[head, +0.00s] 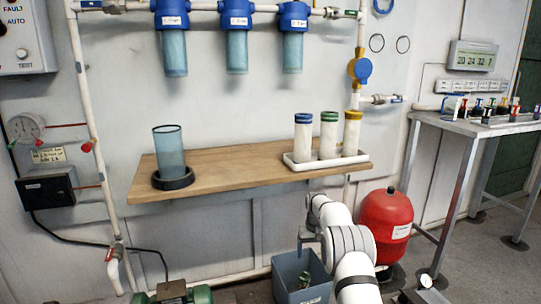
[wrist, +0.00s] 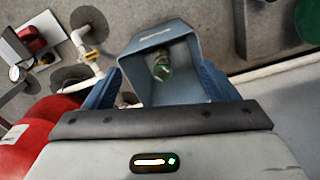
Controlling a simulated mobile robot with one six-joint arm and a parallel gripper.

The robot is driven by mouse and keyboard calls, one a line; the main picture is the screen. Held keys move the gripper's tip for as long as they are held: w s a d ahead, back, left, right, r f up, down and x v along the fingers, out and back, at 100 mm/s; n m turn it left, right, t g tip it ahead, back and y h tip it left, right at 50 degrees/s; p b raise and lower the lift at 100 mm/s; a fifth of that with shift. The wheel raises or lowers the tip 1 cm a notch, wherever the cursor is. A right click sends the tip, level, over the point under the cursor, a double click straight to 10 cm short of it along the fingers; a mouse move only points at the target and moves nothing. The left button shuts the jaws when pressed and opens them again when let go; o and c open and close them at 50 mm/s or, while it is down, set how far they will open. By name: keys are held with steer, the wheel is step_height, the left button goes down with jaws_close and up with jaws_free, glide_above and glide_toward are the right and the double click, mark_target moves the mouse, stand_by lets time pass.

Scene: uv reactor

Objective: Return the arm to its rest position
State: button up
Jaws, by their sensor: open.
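My arm reaches low in front of the wooden shelf (head: 230,181) in the head view. My gripper (wrist: 160,80) is open in the wrist view, its two blue fingers wide apart with nothing held between them. In the head view its end (head: 303,242) is small and partly hidden by my arm. Beyond the fingers is a blue-grey bin (wrist: 183,88), which also shows on the floor in the head view (head: 287,284). A green and white item (wrist: 161,67) lies in the bin.
A red tank (head: 386,225) stands close right of my arm. On the shelf are a clear blue cylinder (head: 169,152) in a black ring and a white tray (head: 300,164) with three capped cartridges (head: 329,135). A metal table (head: 470,125) is at right.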

steer(key=s+r+p, duration=0.3)
steer(key=r+p, duration=0.1)
steer(key=r, duration=0.6)
steer(key=s+r+p, duration=0.3)
steer(key=r+p, duration=0.1)
steer(key=r, duration=0.6)
steer(key=s+r+t+p, duration=0.1)
steer(key=s+r+p, duration=0.4)
steer(key=s+r, duration=0.55)
steer(key=s+r+t+p, duration=0.1)
steer(key=s+r+p, duration=0.6)
steer(key=r, duration=0.6)
steer(key=s+r+p, duration=0.4)
steer(key=s+p, duration=0.1)
steer(key=s, duration=0.8)
steer(key=s+r+p, duration=0.5)
steer(key=s, duration=0.8)
steer(key=shift+a+r+m+t+p, duration=0.15)
steer(key=shift+a+m+t+p, duration=0.15)
steer(key=shift+p, duration=0.1)
